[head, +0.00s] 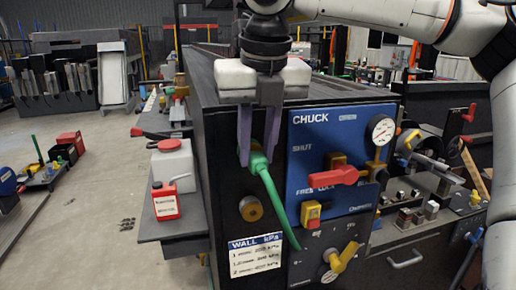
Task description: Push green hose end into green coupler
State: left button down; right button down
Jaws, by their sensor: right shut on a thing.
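The green hose (277,205) hangs in front of the machine's front face, slanting from my right gripper down to the lower right. Its thicker upper end (258,163) is at the fingertips. My right gripper (257,158) points down and is shut on the green hose near this upper end. I cannot make out a separate green coupler; it may be hidden behind the fingers or the hose. A round brass fitting (251,208) sits on the dark face just left of the hose. My left gripper is not in view.
The blue CHUCK panel (325,125) has a red lever (333,177), a gauge (381,130) and yellow knobs close to the hose's right. A white jug (174,165) and red can (165,201) stand on a side shelf at left. Open floor lies further left.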

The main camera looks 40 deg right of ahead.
aim_at(261, 160)
jog(key=shift+w, duration=0.1)
jog(key=c, duration=1.4)
grip_release()
jog(key=shift+d, duration=0.1)
jog(key=shift+r, duration=0.15)
jog(key=v, duration=1)
